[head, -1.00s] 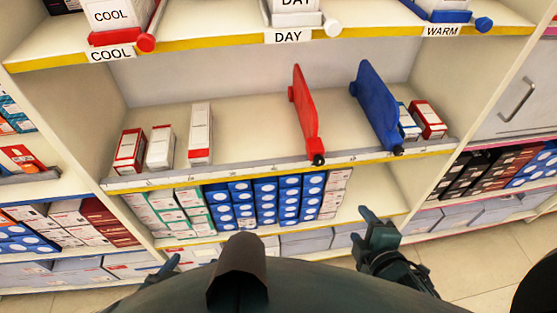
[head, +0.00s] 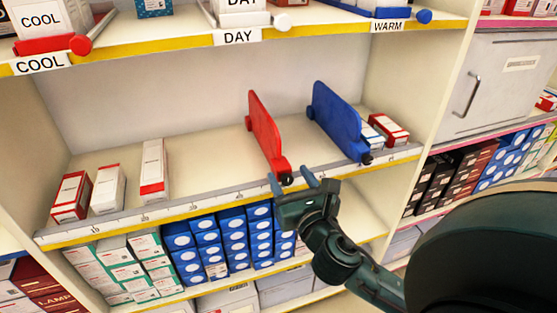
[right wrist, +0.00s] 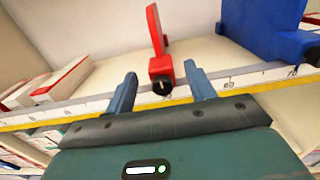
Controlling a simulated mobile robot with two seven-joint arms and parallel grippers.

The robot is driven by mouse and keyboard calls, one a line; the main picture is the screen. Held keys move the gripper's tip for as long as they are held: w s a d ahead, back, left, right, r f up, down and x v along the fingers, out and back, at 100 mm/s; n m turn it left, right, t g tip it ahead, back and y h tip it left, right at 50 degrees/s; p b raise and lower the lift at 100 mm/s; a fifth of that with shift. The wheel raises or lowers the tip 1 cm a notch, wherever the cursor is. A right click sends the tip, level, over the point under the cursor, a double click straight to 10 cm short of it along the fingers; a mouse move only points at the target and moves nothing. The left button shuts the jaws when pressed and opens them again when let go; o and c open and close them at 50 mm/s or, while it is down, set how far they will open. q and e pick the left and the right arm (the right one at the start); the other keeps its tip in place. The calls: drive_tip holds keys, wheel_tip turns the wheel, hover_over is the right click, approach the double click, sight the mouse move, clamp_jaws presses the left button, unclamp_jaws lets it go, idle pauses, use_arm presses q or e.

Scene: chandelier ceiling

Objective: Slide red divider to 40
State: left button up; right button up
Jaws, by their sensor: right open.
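The red divider (head: 265,136) stands upright on the middle shelf, with its black-tipped front end at the marked rail (head: 205,200). In the right wrist view the red divider (right wrist: 161,66) shows its front end between and just beyond my fingertips. My right gripper (head: 292,181) is open in front of that end; it also shows in the right wrist view (right wrist: 158,82), its two blue fingers apart with nothing held. The blue divider (head: 338,122) stands to the right of the red one, also in the right wrist view (right wrist: 262,30). The rail's numbers are too small to read surely. My left gripper is out of view.
Several red-and-white boxes (head: 108,188) stand left on the same shelf, and small boxes (head: 388,130) sit right of the blue divider. Blue boxes (head: 230,238) fill the shelf below; the upper shelf (head: 150,49) hangs above.

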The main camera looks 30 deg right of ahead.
sight(279, 160)
drive_tip(key=x, duration=0.6)
drive_tip(key=shift+w, duration=0.3)
drive_tip(key=shift+a, duration=0.1)
clamp_jaws()
